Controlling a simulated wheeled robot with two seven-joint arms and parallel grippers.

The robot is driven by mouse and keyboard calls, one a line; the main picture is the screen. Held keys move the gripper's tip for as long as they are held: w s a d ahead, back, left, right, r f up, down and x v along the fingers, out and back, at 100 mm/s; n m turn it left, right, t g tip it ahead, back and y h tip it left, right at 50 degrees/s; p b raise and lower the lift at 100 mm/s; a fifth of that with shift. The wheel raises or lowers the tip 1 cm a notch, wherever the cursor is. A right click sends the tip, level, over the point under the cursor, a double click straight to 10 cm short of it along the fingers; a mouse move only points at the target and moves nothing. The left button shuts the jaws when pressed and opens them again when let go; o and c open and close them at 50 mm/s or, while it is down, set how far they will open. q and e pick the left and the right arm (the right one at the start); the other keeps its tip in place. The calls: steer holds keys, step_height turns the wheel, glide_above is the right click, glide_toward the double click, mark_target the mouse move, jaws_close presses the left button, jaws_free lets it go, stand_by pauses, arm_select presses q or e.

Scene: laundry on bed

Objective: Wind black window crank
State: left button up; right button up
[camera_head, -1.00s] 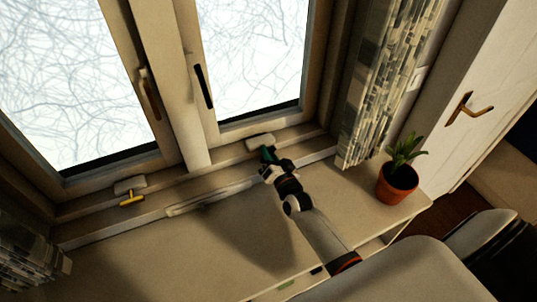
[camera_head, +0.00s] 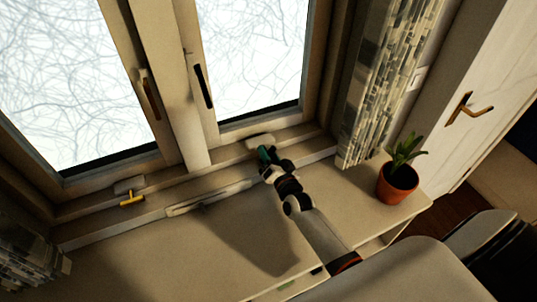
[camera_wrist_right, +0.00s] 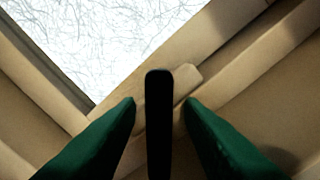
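The black window crank (camera_wrist_right: 159,125) stands upright in the middle of the right wrist view, in front of its pale base. In the head view, the pale base (camera_head: 259,140) sits on the sill below the right window, and the black handle cannot be told apart from my gripper. My right gripper (camera_head: 264,154) is at this base. In the wrist view, the green fingers of my right gripper (camera_wrist_right: 159,104) are on either side of the black crank, with a narrow gap showing on each side. My left gripper is out of view.
A yellow-handled crank (camera_head: 132,199) is on the sill at left. A potted plant (camera_head: 397,183) stands right of my arm, near a patterned curtain (camera_head: 383,80). A long pale bar (camera_head: 210,198) lies along the sill. The counter (camera_head: 170,255) at front left is clear.

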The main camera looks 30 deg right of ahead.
steer(key=s, duration=0.3)
steer(key=s+b, duration=0.1)
steer(key=s, duration=0.3)
steer(key=s+b, duration=0.1)
steer(key=s, duration=0.3)
steer(key=shift+s+a+f, duration=0.1)
steer(key=shift+a, duration=0.2)
steer(key=shift+s+b, duration=0.3)
steer(key=shift+s, duration=0.1)
